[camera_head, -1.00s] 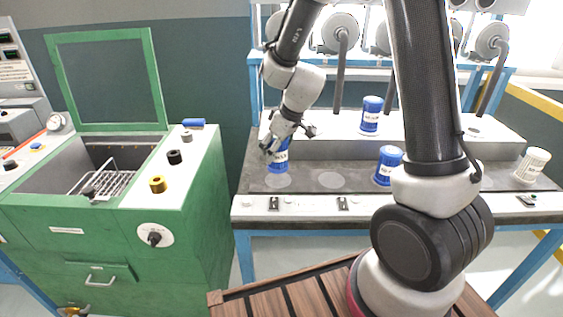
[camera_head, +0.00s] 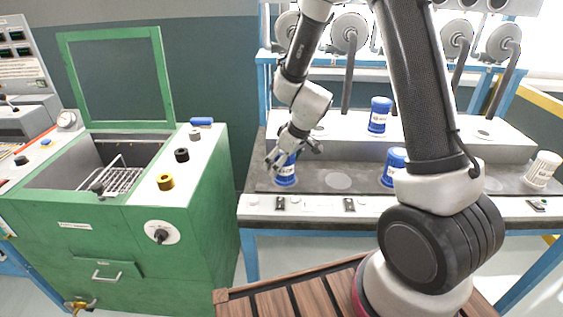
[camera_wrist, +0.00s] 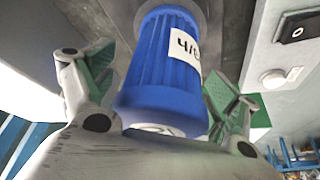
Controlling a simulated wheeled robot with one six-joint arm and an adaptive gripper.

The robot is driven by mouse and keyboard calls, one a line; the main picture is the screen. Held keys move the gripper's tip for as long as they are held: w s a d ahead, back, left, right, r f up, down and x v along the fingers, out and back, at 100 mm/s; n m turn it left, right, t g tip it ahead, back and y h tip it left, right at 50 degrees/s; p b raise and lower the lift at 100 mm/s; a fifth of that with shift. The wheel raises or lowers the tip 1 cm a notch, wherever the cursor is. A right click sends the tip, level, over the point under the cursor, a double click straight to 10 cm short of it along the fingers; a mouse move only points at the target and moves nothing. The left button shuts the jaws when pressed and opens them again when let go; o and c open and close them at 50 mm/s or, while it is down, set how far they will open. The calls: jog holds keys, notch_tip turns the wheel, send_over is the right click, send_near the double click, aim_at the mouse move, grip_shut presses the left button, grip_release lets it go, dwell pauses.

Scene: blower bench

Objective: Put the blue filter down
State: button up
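The blue filter, a ribbed cylinder with a white label, stands upright on the bench at the left end of its dark top in the head view (camera_head: 286,174). It also fills the middle of the wrist view (camera_wrist: 160,75). My gripper (camera_head: 295,156) is around it from above. In the wrist view, my gripper's (camera_wrist: 162,85) green-padded fingers stand on either side of the filter, spread, with a narrow gap showing at the left pad. The right pad is very close to it, and contact there is hard to tell. The filter's base is partly hidden.
A second blue filter (camera_head: 394,168) stands on the bench, partly behind my arm. Another (camera_head: 379,116) stands on the raised grey ledge. A white filter (camera_head: 543,169) is at the right. An empty pale disc (camera_head: 338,181) lies between. A green cabinet (camera_head: 190,215) stands left.

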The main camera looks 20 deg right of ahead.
jog(key=v, duration=1.3)
jog(key=s+d+r+m+h, duration=0.1)
jog(key=s+d+r+m, duration=0.1)
jog(key=s+d+r, duration=0.2)
jog(key=s+d+r+m+h, duration=0.1)
jog(key=s+d+r+m, duration=0.2)
jog(key=s, duration=0.8)
jog(key=s+d+r+m, duration=0.2)
jog(key=s+d+r, duration=0.4)
jog(key=s, duration=0.2)
jog(key=shift+s+h, duration=0.15)
jog(key=shift+h, duration=0.25)
